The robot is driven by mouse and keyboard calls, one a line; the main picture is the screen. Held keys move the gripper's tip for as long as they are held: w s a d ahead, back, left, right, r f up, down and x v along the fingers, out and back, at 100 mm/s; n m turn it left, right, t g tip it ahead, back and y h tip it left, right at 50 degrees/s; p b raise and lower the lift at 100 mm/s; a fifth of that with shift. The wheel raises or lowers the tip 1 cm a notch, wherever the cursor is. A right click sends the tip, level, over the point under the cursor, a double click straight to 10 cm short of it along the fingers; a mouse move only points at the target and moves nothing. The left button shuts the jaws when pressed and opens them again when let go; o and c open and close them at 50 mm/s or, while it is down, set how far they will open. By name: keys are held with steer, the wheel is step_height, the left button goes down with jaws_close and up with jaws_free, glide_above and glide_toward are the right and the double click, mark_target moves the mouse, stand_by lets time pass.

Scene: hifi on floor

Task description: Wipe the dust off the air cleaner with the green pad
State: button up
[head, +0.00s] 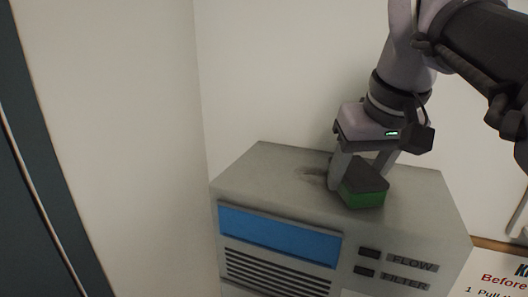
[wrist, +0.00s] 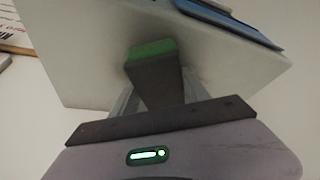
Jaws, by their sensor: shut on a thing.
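The air cleaner (head: 258,172) is a grey box with a blue panel and dark slats on its front. A dark smudge of dust (head: 311,173) shows on its top, just left of my gripper. The green pad (head: 364,199) has a dark grey back and a green lower layer. My gripper (head: 362,172) is shut on the pad and holds it at the top of the air cleaner, near the front edge. The pad also shows in the wrist view (wrist: 152,50). I cannot tell whether its green face touches the top.
A white wall stands behind and left of the air cleaner. A dark door-like panel (head: 40,170) is at the far left. A printed sign (head: 495,284) is at the lower right. The left part of the air cleaner's top is clear.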

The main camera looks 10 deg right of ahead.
steer(key=shift+s+d+r, duration=0.2)
steer(key=shift+s+d, duration=0.65)
steer(key=shift+d, duration=0.25)
steer(key=shift+s+d+r, duration=0.15)
steer(key=shift+s+d, duration=0.65)
steer(key=shift+d, duration=0.3)
steer(key=shift+f, duration=0.15)
